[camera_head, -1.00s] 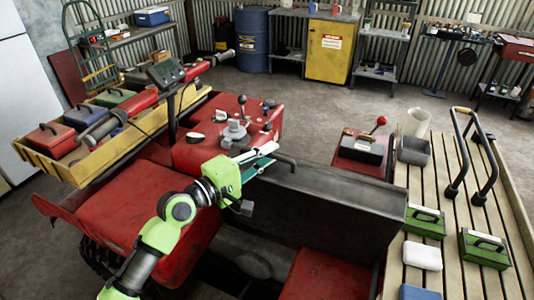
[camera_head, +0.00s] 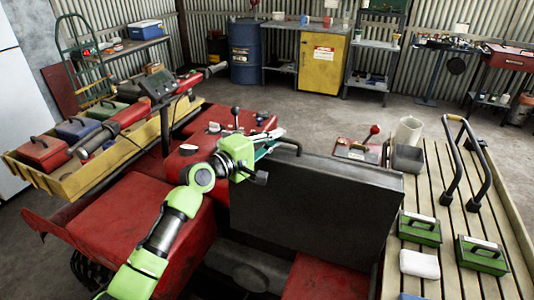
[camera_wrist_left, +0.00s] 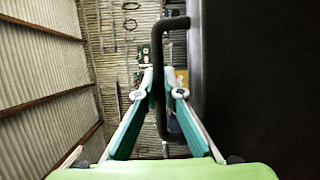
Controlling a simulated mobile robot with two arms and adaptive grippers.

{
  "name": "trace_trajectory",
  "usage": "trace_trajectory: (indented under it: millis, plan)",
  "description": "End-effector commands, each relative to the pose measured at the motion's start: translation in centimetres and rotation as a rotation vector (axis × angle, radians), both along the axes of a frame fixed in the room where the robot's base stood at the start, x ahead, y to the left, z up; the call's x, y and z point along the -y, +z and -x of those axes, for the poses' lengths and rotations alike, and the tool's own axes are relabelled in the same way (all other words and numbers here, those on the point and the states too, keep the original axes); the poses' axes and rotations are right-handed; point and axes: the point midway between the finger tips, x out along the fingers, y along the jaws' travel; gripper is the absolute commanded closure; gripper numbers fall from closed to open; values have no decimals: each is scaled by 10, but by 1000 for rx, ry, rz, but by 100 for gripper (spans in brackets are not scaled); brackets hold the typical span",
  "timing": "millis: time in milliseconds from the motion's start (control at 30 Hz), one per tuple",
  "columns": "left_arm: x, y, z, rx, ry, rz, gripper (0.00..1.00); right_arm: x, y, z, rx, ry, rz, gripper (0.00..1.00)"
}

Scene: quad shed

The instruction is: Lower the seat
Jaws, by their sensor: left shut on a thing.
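The seat (camera_head: 310,205) is a dark, broad panel standing raised and steep in the middle of the head view, on the red quad. A black bar handle (camera_head: 288,141) sticks out at its upper left edge. My left gripper (camera_head: 268,147) reaches this handle from the left. In the left wrist view, the handle (camera_wrist_left: 159,100) runs between the two teal fingers of my left gripper (camera_wrist_left: 160,82), which are shut on it. The dark seat panel (camera_wrist_left: 260,80) fills the right side there. My right gripper is not in view.
A yellow crate (camera_head: 95,185) with several toolboxes stands at the left. The handlebars (camera_head: 158,85) and levers (camera_head: 236,112) are behind the gripper. A slatted wooden rack (camera_head: 450,265) with green boxes lies at the right. The floor (camera_head: 300,110) behind is clear.

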Motion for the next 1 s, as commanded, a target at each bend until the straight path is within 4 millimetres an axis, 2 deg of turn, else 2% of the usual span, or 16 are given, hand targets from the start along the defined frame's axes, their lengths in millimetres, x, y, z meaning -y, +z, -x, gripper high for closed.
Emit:
trace_trajectory:
  millis: [33,200,500,733,1000]
  plan:
    - [4,8,-13,-27,1,-7,100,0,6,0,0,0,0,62]
    - [15,2,-45,-118,1,-37,100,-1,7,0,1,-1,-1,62]
    - [28,-13,-85,-190,0,-57,100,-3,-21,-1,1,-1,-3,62]
    - [34,-15,-102,-184,0,-56,100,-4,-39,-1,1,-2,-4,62]
    - [38,-16,-108,-185,-1,-54,100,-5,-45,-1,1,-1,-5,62]
